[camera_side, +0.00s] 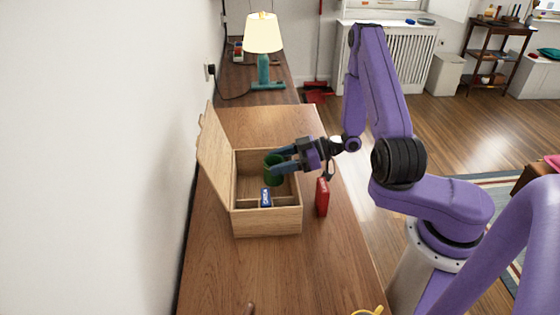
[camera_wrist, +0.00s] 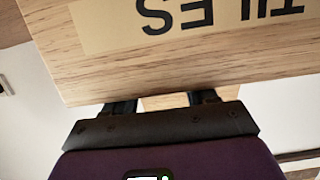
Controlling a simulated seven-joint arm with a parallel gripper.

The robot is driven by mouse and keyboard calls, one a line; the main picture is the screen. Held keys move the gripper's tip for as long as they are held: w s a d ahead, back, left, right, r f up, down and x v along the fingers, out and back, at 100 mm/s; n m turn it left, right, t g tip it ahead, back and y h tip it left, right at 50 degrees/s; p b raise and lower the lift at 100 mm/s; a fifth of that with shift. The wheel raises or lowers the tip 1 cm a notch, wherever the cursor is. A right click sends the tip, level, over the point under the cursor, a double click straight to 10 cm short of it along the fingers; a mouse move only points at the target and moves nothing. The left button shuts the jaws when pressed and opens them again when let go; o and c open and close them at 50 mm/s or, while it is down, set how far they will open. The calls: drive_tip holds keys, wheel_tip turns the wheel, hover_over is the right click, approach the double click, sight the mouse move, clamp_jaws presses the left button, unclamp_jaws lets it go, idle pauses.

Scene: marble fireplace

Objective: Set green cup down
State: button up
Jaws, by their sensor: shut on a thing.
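A dark green cup (camera_side: 271,170) is in the side view, at the larger back compartment of an open wooden box (camera_side: 267,222). My gripper (camera_side: 282,162) reaches in from the right, over the box's right wall, and is shut on the cup. I cannot tell whether the cup touches the box floor. In the wrist view the cup is hidden. There, light wood with upside-down dark letters, "TILES" (camera_wrist: 190,15), fills the top, close beyond the finger bases (camera_wrist: 162,104).
The box lid (camera_side: 213,150) leans open on the left. A blue packet (camera_side: 266,197) stands by the box's small front compartments. A red box (camera_side: 322,197) stands just right of the box. A yellow object (camera_side: 372,311) is at the bottom edge. The table (camera_side: 232,275) in front is mostly clear.

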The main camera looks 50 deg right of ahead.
drive_tip(key=shift+f, duration=0.55)
drive_tip(key=o, duration=1.1)
drive_tip(key=shift+c, duration=0.2)
drive_tip(key=shift+r, duration=0.55)
drive_tip(key=v, duration=1.2)
drive_tip(key=shift+r, duration=0.2)
